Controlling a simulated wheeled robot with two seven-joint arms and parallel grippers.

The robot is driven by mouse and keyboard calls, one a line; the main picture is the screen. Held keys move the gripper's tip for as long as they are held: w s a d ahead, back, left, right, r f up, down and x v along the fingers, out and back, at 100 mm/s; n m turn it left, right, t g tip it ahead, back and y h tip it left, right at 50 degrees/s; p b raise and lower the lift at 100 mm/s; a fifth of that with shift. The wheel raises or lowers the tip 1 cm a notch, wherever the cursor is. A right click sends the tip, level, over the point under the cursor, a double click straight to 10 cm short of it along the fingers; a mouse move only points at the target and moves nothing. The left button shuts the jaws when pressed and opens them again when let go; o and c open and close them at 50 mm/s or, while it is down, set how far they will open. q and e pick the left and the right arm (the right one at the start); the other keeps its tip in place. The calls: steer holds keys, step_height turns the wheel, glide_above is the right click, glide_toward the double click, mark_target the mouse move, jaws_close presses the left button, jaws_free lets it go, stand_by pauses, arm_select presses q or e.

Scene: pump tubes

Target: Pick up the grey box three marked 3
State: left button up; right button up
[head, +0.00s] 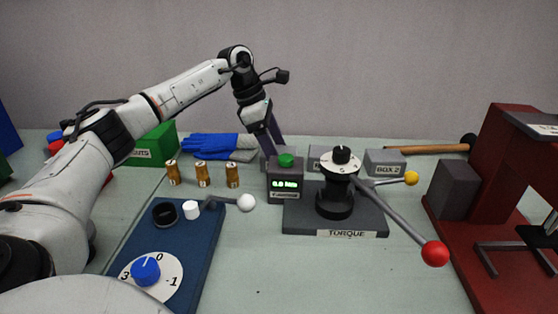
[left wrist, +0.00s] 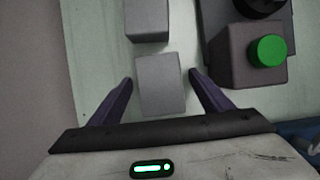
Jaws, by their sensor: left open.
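A plain grey box (left wrist: 161,84) lies between the two fingers of my left gripper (left wrist: 161,77) in the left wrist view. The fingers are open, one on each side, with a visible gap to the box. In the head view my left gripper (head: 274,143) reaches down behind the display unit, and a grey box (head: 263,162) shows only partly there. No number 3 is readable on it. A second grey box (left wrist: 147,20) is just beyond it in the left wrist view. My right gripper is not in view.
The display unit with a green button (head: 285,188) stands close in front, also in the left wrist view (left wrist: 232,62). The torque stand (head: 335,220) has a red-knobbed lever. Box 2 (head: 386,162), batteries (head: 202,174) and blue gloves (head: 210,147) are nearby.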

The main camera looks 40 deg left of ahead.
arm_select(q)
steer(key=shift+f, duration=0.2)
steer(key=c, duration=1.2)
